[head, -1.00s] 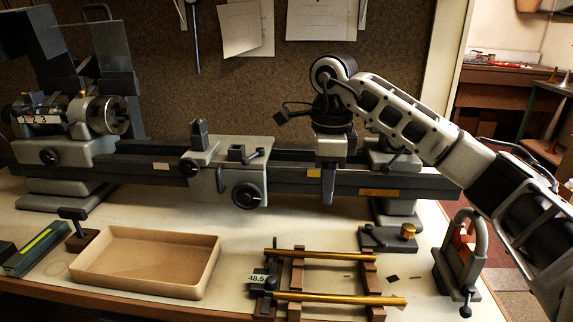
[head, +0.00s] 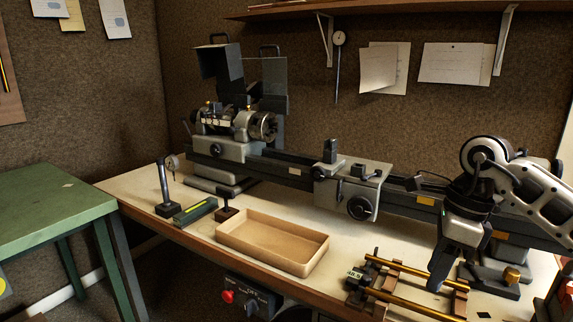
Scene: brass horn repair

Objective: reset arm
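My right arm comes in from the right edge in the head view. Its gripper (head: 438,284) points down, with its tips in front of the lathe bed, by the rack with brass tubes (head: 412,303). No object shows in it. The gap between its fingers cannot be made out from this angle. My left arm and gripper are not in view.
The lathe (head: 345,190) runs along the back of the bench. A shallow tan tray (head: 272,243), a green-grey block (head: 195,211) and a dial gauge stand (head: 166,190) stand in front. A green table (head: 50,215) is at left. Bench space between lathe and tray is clear.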

